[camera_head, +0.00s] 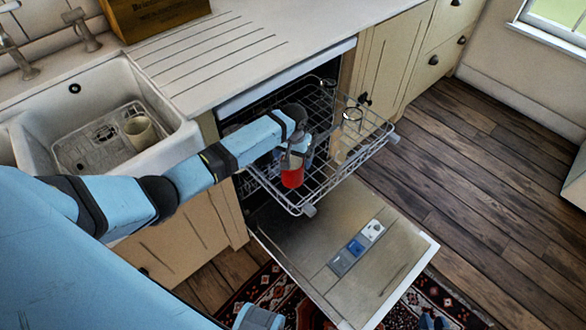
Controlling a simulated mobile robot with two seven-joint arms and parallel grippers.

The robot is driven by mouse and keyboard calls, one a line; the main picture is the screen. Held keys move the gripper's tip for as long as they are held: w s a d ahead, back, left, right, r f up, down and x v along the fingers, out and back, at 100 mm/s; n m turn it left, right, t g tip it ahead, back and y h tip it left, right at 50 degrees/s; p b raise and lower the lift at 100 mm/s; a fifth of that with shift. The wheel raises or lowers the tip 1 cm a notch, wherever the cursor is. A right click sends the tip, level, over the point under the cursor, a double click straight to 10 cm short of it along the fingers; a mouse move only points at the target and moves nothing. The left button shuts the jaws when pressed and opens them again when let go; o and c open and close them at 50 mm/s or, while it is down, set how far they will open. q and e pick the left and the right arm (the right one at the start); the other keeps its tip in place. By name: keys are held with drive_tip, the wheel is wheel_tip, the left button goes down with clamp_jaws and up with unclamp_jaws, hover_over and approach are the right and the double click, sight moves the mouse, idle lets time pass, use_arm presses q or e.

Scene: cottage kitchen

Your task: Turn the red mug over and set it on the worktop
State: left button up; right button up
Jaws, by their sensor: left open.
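The red mug (292,178) is in the pulled-out upper rack (262,180) of the dishwasher, near the rack's front left. My left arm reaches across from the left, and its open gripper (293,162) is right at the mug, covering its upper part. I cannot tell whether the fingers touch the mug, or which way up the mug stands. The pale worktop (290,20) lies behind and above the dishwasher, with drainer grooves beside the sink.
A clear glass (352,116) stands in the rack's right part. The dishwasher door (385,262) is folded down below. A white sink (45,130) with a cream cup (139,131) is at left. A wooden box (155,15) stands on the worktop; the worktop right of it is clear.

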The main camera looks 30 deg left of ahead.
sight(293, 160)
use_arm(q)
wheel_tip(293, 160, down, 3)
drive_tip(key=shift+f, duration=0.1)
drive_tip(key=c, duration=1)
drive_tip(key=shift+r, duration=0.25)
